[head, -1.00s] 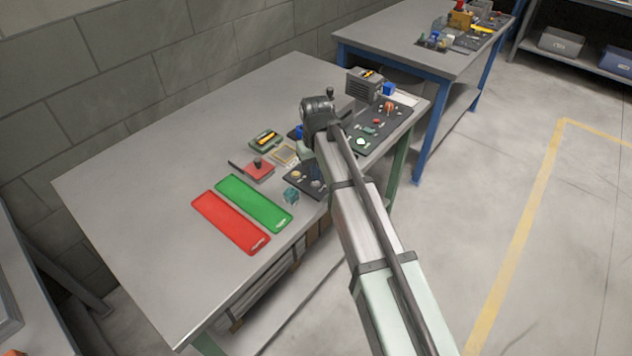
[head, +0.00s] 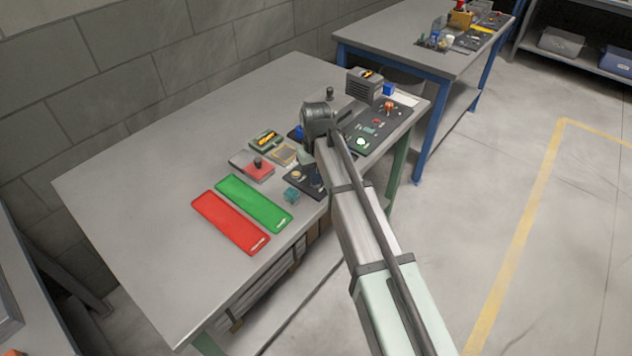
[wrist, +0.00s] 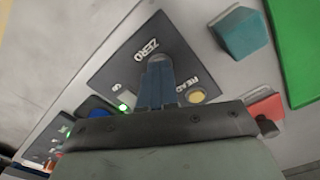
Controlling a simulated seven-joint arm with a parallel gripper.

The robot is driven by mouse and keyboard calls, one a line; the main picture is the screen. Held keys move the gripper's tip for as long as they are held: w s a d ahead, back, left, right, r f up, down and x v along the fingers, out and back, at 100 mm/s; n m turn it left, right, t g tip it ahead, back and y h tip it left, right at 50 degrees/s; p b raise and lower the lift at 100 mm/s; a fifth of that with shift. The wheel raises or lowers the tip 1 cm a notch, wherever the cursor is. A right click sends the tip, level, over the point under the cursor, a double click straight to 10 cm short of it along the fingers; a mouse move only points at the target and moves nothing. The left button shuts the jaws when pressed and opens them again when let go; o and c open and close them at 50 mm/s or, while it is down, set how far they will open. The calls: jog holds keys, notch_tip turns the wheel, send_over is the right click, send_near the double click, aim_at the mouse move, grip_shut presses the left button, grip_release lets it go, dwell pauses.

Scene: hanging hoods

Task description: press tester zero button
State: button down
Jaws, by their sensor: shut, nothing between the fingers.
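The tester panel (wrist: 120,70) is a dark plate with the labels ZERO and READ, seen in the wrist view. My gripper (wrist: 160,64) is shut and empty, with its fingertips over the panel just below the word ZERO. The fingers hide the spot under that label, so I cannot see the zero button clearly or tell whether they touch it. A yellow button (wrist: 196,96) sits by READ. A small green light (wrist: 123,107) glows on the other side of the fingers. In the head view the panel (head: 293,181) lies at the table's front edge, partly behind my gripper (head: 314,187).
A teal block (wrist: 240,32) stands beside the panel. Green (head: 254,204) and red (head: 230,222) mats lie left of it. A red block with a dark knob (head: 257,163) sits behind. Another control panel (head: 372,128) is to the right. The table's left part is clear.

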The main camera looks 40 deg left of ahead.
jog(key=shift+f, duration=0.15)
jog(key=shift+r, duration=3.5)
jog(key=c, duration=1.8)
grip_release()
jog(key=o, duration=1.8)
